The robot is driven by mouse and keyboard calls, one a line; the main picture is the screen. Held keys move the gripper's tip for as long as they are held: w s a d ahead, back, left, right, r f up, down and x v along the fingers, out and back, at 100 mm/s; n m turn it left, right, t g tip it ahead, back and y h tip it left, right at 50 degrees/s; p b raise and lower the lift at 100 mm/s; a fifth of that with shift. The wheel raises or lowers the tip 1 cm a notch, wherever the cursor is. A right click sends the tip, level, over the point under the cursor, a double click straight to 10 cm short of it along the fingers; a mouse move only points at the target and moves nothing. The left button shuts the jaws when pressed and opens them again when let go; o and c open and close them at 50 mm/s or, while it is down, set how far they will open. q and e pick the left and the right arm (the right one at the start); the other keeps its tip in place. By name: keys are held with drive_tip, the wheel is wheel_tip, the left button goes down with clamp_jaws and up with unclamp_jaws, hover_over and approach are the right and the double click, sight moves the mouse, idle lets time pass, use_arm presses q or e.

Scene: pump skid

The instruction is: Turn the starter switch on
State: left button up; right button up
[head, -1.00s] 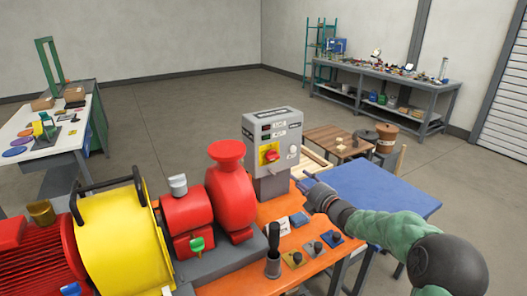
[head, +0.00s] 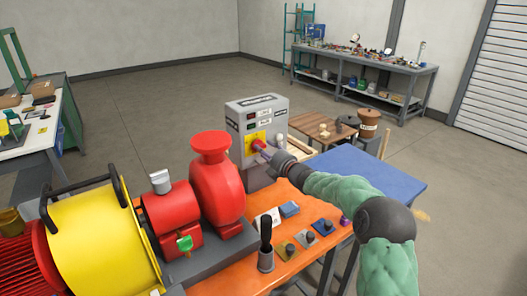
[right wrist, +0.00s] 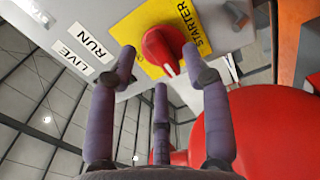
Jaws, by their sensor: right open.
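The starter switch (head: 258,145) is a red rotary knob on a yellow plate on the front of the grey control box (head: 256,110). My right gripper (head: 266,152) is in front of the knob. In the right wrist view its purple fingers (right wrist: 160,70) are spread and open, with the knob between and just beyond the tips. I cannot tell whether any finger touches it. My left gripper is not in view.
A red pump (head: 215,180) and yellow guard (head: 95,240) stand left of the control box. A black-handled tool in a cup (head: 266,258) and several small blocks sit on the orange bench (head: 285,200). A blue table (head: 375,172) lies to the right.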

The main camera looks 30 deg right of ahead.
drive_tip(key=shift+w+a, duration=0.1)
drive_tip(key=shift+w, duration=0.6)
clamp_jaws()
